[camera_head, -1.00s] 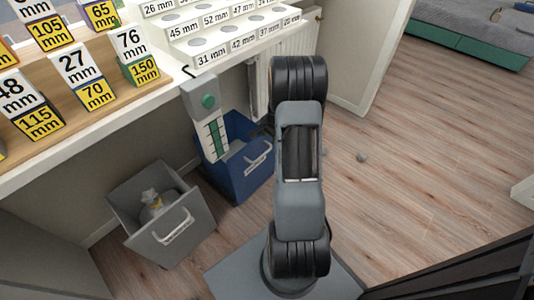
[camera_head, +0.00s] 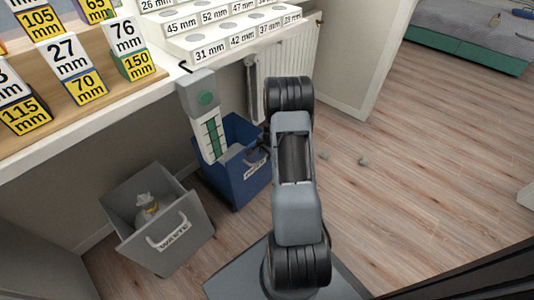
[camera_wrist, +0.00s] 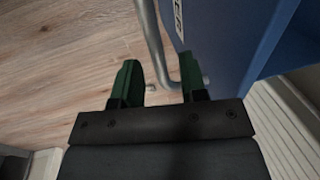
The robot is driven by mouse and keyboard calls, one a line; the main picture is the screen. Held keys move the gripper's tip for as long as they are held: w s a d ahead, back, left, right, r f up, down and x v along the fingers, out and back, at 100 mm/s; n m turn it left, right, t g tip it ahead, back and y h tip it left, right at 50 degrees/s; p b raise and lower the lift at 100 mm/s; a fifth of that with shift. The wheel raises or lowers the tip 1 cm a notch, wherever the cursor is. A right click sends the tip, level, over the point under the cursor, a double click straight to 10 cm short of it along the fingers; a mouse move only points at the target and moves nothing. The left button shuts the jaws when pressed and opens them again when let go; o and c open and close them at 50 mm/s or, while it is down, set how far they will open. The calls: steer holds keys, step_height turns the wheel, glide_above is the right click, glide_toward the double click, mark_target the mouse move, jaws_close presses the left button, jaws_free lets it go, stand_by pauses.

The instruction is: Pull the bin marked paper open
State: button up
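The paper bin is the blue bin (camera_head: 226,183) under the worktop, its front tilted out and its top open. Its label is partly hidden by my arm in the head view; the wrist view shows the blue front (camera_wrist: 222,40) with the end of the white label. Its grey bar handle (camera_wrist: 152,35) runs down into the space between my fingers. My gripper (camera_wrist: 161,80) is open, its two green fingers apart on either side of the handle's bend, with a visible gap. In the head view the fingers are mostly hidden behind my arm.
A grey bin marked waste (camera_head: 166,232) stands open to the left, with a bag-like item inside. A grey and green dispenser-like box (camera_head: 203,113) hangs at the worktop edge (camera_head: 92,125). A radiator (camera_head: 285,65) is behind. Small grey bits (camera_head: 363,161) lie on open floor at right.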

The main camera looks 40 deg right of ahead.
jaws_close()
stand_by(0.5)
